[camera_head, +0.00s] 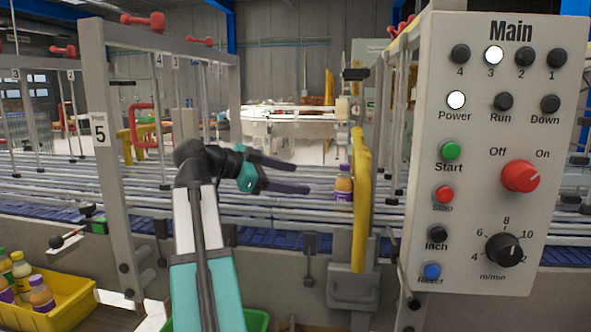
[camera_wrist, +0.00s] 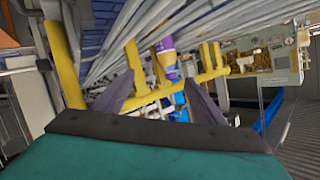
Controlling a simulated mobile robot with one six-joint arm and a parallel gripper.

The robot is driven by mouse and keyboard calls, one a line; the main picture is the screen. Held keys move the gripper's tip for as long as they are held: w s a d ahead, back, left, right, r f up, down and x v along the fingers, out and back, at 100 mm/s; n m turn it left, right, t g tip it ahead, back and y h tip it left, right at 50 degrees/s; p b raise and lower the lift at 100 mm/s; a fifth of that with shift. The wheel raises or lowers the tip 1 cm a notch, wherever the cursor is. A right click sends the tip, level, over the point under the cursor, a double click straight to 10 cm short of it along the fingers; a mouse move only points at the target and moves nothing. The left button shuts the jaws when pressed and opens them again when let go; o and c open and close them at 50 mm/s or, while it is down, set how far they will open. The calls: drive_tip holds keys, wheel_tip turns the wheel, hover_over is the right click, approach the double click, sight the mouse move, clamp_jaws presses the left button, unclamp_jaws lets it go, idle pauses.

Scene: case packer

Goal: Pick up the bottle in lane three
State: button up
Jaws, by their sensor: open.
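A gap shows between the fingertips and the bottle. In the wrist view the bottle (camera_wrist: 167,58) appears beyond and between the two dark fingers, near a yellow rail.
The yellow guard (camera_head: 361,205) stands close to the bottle's right. The Main control panel (camera_head: 500,150) fills the right, with lamp 3 and Power lit. A yellow crate (camera_head: 75,302) with several bottles is at lower left. Grey post 5 (camera_head: 103,180) rises left of my arm.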

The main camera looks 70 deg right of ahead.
sight(336, 190)
drive_tip(key=d+n+p, duration=0.1)
drive_tip(key=n, duration=0.1)
drive_tip(key=d+f+n, duration=0.1)
drive_tip(key=d+n, duration=0.1)
drive_tip(key=shift+s+d+f+y+p, duration=0.15)
drive_tip(key=shift+d+f+y+p, duration=0.1)
drive_tip(key=shift+y+p, duration=0.15)
drive_tip(key=shift+s+d, duration=0.1)
drive_tip(key=shift+s, duration=0.05)
drive_tip(key=shift+p+x, duration=1.7)
drive_tip(key=shift+x, duration=5.05)
drive_tip(key=shift+f, duration=0.15)
drive_tip(key=c, duration=1.4)
drive_tip(key=shift+o, duration=0.2)
